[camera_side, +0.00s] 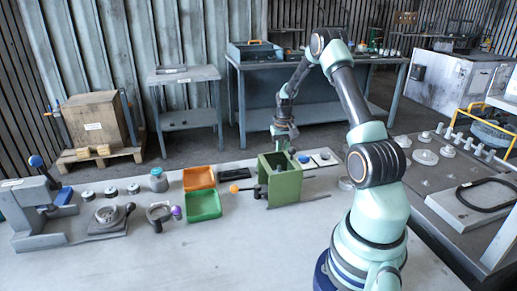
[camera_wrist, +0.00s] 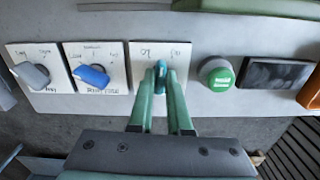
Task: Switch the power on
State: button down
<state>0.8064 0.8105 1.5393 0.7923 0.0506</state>
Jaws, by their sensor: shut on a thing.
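In the wrist view, a row of controls sits on the light grey bench. A white plate (camera_wrist: 180,55) with marks that I cannot read well carries a small blue-teal switch (camera_wrist: 161,69). My gripper (camera_wrist: 161,76) is shut on this switch, with one finger on each side of it. The fingers hide most of the switch, so its setting cannot be told. In the side view, my gripper (camera_side: 288,138) reaches down behind the green box (camera_side: 284,184), which hides the fingertips and the switch.
Left of the switch in the wrist view are a blue knob (camera_wrist: 92,76) and a grey knob (camera_wrist: 32,75) on white plates. To the right are a green round button (camera_wrist: 216,72) and a dark block (camera_wrist: 274,73). Orange (camera_side: 198,178) and green (camera_side: 204,206) trays stand nearby.

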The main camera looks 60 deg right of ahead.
jog(key=shift+r+m, duration=0.1)
jog(key=shift+m, duration=0.8)
jog(key=m, duration=0.4)
jog(key=c, duration=1)
grip_release()
jog(key=shift+o, duration=0.2)
jog(key=shift+r, duration=2.9)
